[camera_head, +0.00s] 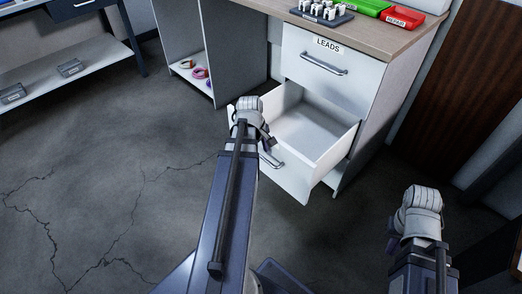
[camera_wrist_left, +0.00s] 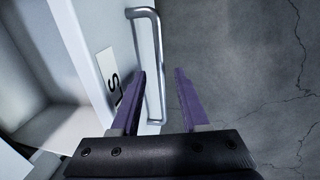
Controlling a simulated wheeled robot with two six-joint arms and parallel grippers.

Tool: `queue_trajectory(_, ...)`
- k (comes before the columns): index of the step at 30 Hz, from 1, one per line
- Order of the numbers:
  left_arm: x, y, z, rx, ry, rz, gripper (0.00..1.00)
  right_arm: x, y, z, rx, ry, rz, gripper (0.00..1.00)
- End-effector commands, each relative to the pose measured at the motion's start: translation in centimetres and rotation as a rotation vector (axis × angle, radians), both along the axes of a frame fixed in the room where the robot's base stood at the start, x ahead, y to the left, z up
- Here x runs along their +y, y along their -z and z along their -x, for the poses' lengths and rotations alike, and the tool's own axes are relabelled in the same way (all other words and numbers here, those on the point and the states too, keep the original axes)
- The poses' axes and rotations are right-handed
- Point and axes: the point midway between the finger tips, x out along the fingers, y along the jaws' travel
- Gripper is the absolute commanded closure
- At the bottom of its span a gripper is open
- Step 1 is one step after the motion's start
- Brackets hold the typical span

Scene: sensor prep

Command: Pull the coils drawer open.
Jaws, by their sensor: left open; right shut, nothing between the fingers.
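The lower drawer (camera_head: 313,133) of the white cabinet stands pulled out, and its inside looks empty. A white label (camera_wrist_left: 109,80) on its front shows only letters that look like "LS" in the left wrist view; the rest is hidden. Its metal bar handle (camera_wrist_left: 150,50) also shows in the head view (camera_head: 272,161). My left gripper (camera_wrist_left: 158,85) is open at the handle, with the bar between its two purple fingers in the picture; I cannot tell whether they touch it. My right gripper (camera_head: 421,205) is away from the cabinet at the right, with its fingers hardly visible.
Above is a shut drawer labelled LEADS (camera_head: 325,69). The worktop (camera_head: 372,28) holds a dark rack (camera_head: 322,14) and green and red bins (camera_head: 402,17). An open shelf unit (camera_head: 188,45) stands left of the drawers. The floor (camera_head: 110,150) in front is clear.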

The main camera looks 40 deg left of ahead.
Motion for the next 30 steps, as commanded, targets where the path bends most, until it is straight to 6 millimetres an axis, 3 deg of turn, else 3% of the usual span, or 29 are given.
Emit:
queue_trajectory(1,0.0,-1.2,0.2,0.000,0.000,0.000,0.55,0.0,-1.2,0.0,0.000,0.001,0.001,1.00)
queue_trajectory(12,0.0,-5.8,1.0,0.000,0.001,0.000,0.55,0.0,-5.8,0.1,0.002,0.006,-0.002,1.00)
queue_trajectory(30,0.1,-6.2,1.2,0.000,0.000,0.000,0.55,0.1,-6.2,0.1,0.003,0.006,-0.004,1.00)
